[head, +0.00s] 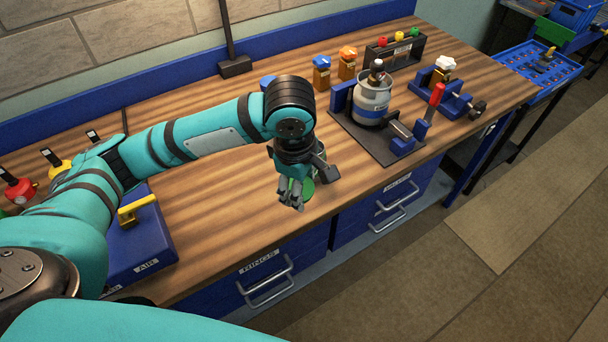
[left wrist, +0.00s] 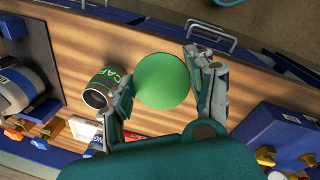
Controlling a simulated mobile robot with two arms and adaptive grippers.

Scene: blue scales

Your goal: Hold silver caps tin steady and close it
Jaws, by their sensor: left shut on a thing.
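The caps tin (left wrist: 103,88) stands on the bench in the left wrist view, with a green band, pale lettering and a silver rim around a dark opening. In the head view only a sliver of it shows behind my left gripper. A flat round green lid (left wrist: 163,82) is beside the tin, apart from its rim; a bit of it shows in the head view (head: 306,189). My left gripper (head: 291,203) is shut on the lid, with one finger at each side of it in the left wrist view (left wrist: 160,88). My right gripper is out of view.
A grey canister (head: 371,97) stands on a dark plate with clamps to the right. Orange- and blue-topped bottles (head: 347,63) stand at the back. A blue box (head: 144,245) with a yellow handle is at the left. The bench front between them is clear, above the drawers.

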